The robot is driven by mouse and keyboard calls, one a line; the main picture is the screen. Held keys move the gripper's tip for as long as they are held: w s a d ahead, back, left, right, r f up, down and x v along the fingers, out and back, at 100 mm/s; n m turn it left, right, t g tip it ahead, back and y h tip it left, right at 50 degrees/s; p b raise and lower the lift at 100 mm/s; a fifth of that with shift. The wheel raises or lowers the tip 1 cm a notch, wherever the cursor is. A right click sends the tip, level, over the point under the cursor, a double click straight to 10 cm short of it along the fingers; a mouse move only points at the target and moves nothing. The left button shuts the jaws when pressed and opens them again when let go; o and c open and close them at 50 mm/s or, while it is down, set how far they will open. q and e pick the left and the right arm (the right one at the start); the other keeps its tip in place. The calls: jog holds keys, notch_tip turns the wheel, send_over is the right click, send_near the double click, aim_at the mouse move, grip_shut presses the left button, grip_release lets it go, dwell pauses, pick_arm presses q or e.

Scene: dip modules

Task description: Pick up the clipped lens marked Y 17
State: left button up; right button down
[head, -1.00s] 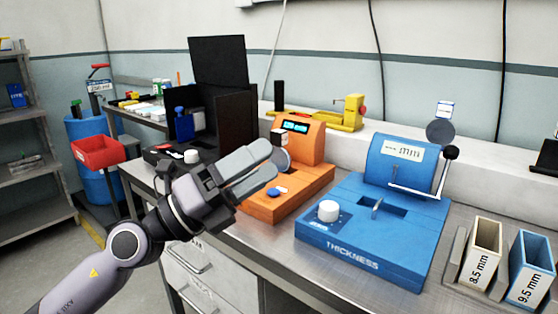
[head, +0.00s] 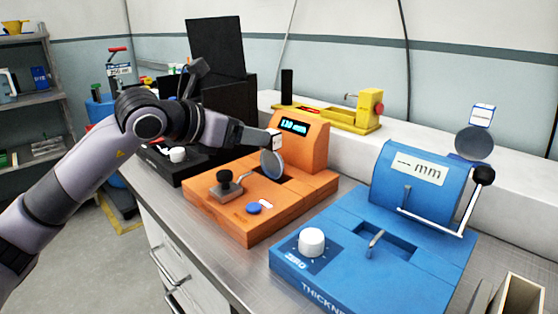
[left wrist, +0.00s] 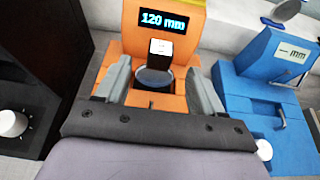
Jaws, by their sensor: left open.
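A round grey lens (head: 272,163) with a white tag (head: 274,140) clipped at its top stands in the orange tester (head: 300,160). The tag's writing is too small to read. My left gripper (head: 252,137) reaches in from the left, close to the lens on the orange tester. In the left wrist view my left gripper (left wrist: 158,72) is open, its fingers on either side of that lens (left wrist: 155,80). My right gripper is not in view.
The orange tester's display (left wrist: 163,21) reads 120 mm. A black device with a knob (head: 178,154) stands left of it, and a yellow device (head: 325,115) stands behind on the ledge. A pale slotted holder (head: 517,297) is at the bottom right.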

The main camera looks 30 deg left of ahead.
aim_at(271, 157)
pick_arm(q)
jog(key=p+x, duration=0.1)
jog(key=x, duration=0.5)
jog(key=shift+f, duration=0.1)
jog(key=shift+c, duration=0.3)
grip_shut()
